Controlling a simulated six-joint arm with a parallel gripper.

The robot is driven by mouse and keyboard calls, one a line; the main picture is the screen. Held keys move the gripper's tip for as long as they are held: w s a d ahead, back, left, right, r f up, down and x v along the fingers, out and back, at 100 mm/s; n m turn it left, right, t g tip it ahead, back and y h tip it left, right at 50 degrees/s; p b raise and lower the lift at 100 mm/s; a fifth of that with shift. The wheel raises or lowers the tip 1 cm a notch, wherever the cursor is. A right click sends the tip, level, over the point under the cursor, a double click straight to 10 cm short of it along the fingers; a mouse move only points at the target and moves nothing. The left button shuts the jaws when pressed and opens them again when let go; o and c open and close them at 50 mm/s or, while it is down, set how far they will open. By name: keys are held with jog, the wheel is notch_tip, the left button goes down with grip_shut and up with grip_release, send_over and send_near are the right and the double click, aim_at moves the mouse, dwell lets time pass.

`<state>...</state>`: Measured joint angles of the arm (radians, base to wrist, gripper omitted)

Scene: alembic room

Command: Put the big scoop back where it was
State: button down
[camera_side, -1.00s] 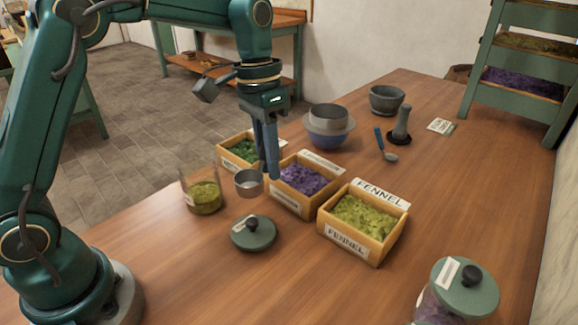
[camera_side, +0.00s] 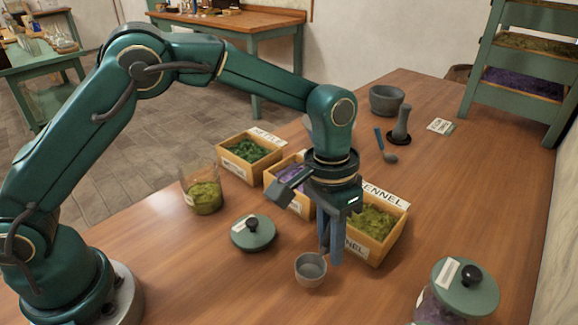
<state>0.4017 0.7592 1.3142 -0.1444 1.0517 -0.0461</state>
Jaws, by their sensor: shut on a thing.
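The big scoop (camera_side: 310,268) is a grey metal cup in front of the fennel box. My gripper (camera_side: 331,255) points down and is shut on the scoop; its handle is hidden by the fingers. The cup looks upright and seems to hang low over the bare table; I cannot tell whether it touches. A smaller spoon with a blue handle (camera_side: 384,145) lies at the back beside the pestle (camera_side: 401,124).
The fennel box (camera_side: 392,250), the lavender box (camera_side: 272,187) and a green herb box (camera_side: 236,170) stand in a row. A glass jar (camera_side: 204,196), its lid (camera_side: 253,233), a lidded jar (camera_side: 466,287) and a mortar (camera_side: 386,100) are around.

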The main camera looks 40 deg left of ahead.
aim_at(328, 274)
jog(key=shift+f, duration=1.6)
jog(key=shift+f, duration=0.1)
jog(key=c, duration=0.8)
grip_release()
jog(key=s+a+r+t, duration=0.1)
jog(key=a+r, duration=0.2)
jog(key=r, duration=0.5)
jog(key=a+r, duration=0.2)
jog(key=r, duration=0.6)
jog(key=s+a+f+n+t+y, duration=0.1)
jog(key=s+a+n+t, duration=0.2)
jog(key=s+a, duration=0.8)
jog(key=s+t, duration=0.2)
jog(key=shift+s+a+f, duration=0.15)
jog(key=shift+s, duration=0.25)
